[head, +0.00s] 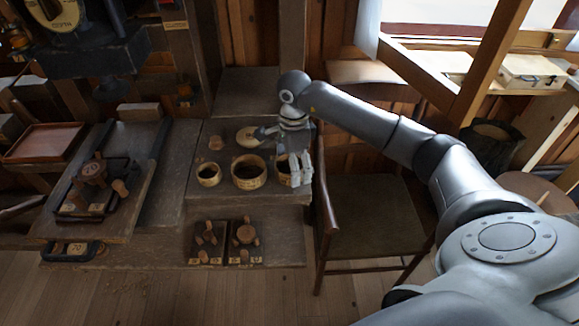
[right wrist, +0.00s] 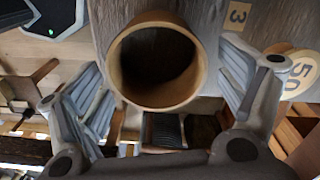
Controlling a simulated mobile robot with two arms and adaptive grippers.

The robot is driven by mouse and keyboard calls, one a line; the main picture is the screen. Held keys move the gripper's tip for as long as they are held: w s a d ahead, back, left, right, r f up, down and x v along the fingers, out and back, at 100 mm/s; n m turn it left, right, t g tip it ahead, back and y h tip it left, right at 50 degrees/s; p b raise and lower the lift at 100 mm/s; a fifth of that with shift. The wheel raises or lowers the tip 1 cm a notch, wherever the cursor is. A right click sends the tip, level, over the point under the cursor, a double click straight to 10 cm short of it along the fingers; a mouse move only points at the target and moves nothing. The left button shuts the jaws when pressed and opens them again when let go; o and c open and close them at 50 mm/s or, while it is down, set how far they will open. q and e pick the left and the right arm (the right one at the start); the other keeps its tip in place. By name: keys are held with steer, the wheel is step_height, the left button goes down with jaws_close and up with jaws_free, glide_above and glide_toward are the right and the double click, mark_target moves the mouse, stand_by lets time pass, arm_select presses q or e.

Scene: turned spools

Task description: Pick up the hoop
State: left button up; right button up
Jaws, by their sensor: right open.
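A round, light-brown wooden hoop (right wrist: 194,85) with a dark inside shows in the right wrist view, between the spread fingers of my right gripper (right wrist: 158,75). The fingers are apart, with a gap on each side of the hoop. In the head view my right gripper (head: 300,172) hangs over the right end of the bench, in front of a round wooden piece (head: 283,180) that looks like this hoop. The fingers hide part of it. My left gripper is in neither view.
Two more round wooden pieces, a middle one (head: 249,184) and a smaller left one (head: 208,181), stand beside it on the bench (head: 222,205). A pale disc (head: 246,135) lies behind. A chair (head: 370,215) stands right of the bench.

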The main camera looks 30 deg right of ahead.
steer(key=shift+c, duration=0.2)
steer(key=c, duration=0.8)
steer(key=shift+r+b, duration=0.45)
steer(key=shift+r, duration=0.1)
step_height(320, 180, up, 2)
steer(key=shift+a+r+b, duration=0.15)
steer(key=shift+r+b, duration=0.05)
steer(key=shift+b, duration=0.45)
steer(key=s+a+r+b, duration=0.1)
steer(key=s+a+r, duration=0.7)
steer(key=s+r, duration=0.1)
steer(key=shift+s+a+r+b, duration=0.35)
steer(key=shift+s+a+b, duration=0.05)
steer(key=shift+s, duration=0.5)
